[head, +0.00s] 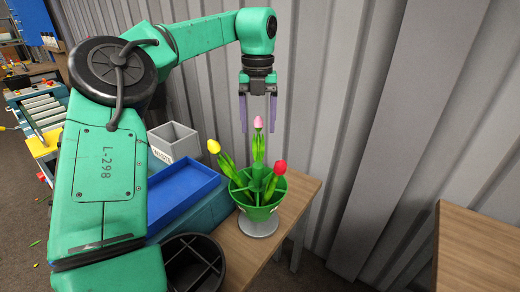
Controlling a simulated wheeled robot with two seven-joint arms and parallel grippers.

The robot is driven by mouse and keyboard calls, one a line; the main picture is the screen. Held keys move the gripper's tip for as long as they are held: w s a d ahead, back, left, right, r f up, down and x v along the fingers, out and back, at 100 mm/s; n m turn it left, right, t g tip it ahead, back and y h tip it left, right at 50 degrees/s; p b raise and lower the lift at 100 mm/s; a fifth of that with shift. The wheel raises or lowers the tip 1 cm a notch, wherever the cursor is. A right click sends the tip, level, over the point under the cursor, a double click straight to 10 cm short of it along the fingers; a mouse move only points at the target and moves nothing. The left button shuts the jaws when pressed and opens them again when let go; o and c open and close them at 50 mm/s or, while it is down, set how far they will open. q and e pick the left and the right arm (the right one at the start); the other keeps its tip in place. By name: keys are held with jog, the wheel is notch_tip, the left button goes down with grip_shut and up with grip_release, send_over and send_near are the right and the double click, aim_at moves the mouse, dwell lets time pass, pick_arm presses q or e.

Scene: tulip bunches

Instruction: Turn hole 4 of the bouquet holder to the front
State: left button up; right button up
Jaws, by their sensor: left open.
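The bouquet holder (258,211) is a green bowl on a light grey round base at the front of a wooden table. A yellow tulip (214,147), a pink tulip (258,124) and a red tulip (280,168) stand in it, leaning outward. A green post rises in its middle. I cannot read any hole numbers from here. My left gripper (258,115) points down above the holder, behind or around the pink tulip's top, with its two purple fingers apart. Whether it touches the tulip is unclear. My right gripper is not in view.
A blue tray (183,192) and a grey waste box (174,141) stand left of the holder. A black divided round container (194,262) is at the front left. A corrugated wall (340,100) rises close behind the table. Another wooden table (485,250) is at the right.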

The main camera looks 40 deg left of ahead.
pick_arm(q)
send_over(258, 164)
jog(key=f, duration=0.4)
jog(key=s+f, duration=0.1)
jog(key=f, duration=0.1)
jog(key=shift+d+f, duration=0.35)
jog(key=shift+f, duration=0.05)
jog(key=f, duration=0.4)
jog(key=w+f, duration=0.1)
jog(key=f, duration=0.1)
jog(key=shift+a, duration=0.35)
jog(key=shift+s+f, duration=0.1)
jog(key=shift+f, duration=0.35)
jog(key=shift+d, duration=0.15)
jog(key=shift+f, duration=0.1)
grip_shut()
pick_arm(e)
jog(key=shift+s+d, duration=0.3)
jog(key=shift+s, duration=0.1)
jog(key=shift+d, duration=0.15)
